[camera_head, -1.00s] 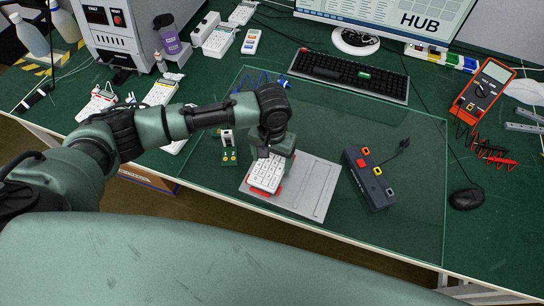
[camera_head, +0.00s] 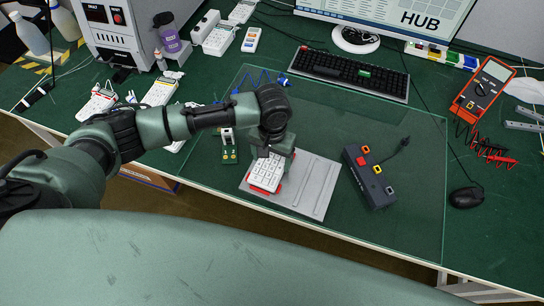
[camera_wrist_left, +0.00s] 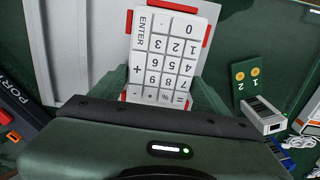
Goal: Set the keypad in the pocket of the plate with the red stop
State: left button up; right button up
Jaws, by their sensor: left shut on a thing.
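The white keypad (camera_head: 266,173) is in the jaws of my left gripper (camera_head: 271,158), over the left part of the grey plate (camera_head: 312,190). The left wrist view shows the keypad (camera_wrist_left: 166,50) with its keys up, between the green fingers of the gripper (camera_wrist_left: 165,98). Red pieces of the stop (camera_wrist_left: 180,6) show around the keypad's end and sides in that view. The plate (camera_wrist_left: 85,40) shows as a pale surface beside it. I cannot tell whether the keypad is fully down in the pocket. My right gripper is not in view.
A dark port box (camera_head: 368,178) with coloured sockets lies right of the plate. A small green board (camera_head: 229,150) lies left of it. A keyboard (camera_head: 348,76) is behind, and a mouse (camera_head: 467,198) and orange multimeter (camera_head: 482,90) are at right. The glass mat between is mostly clear.

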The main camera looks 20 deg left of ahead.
pick_arm(q)
jog(key=shift+f, duration=0.35)
dwell(0.5)
jog(key=o, duration=1.6)
jog(key=shift+c, duration=0.2)
jog(key=shift+r+p, duration=0.5)
jog(key=shift+p, duration=0.5)
jog(key=shift+r+p, duration=3.05)
jog(key=shift+p, duration=0.95)
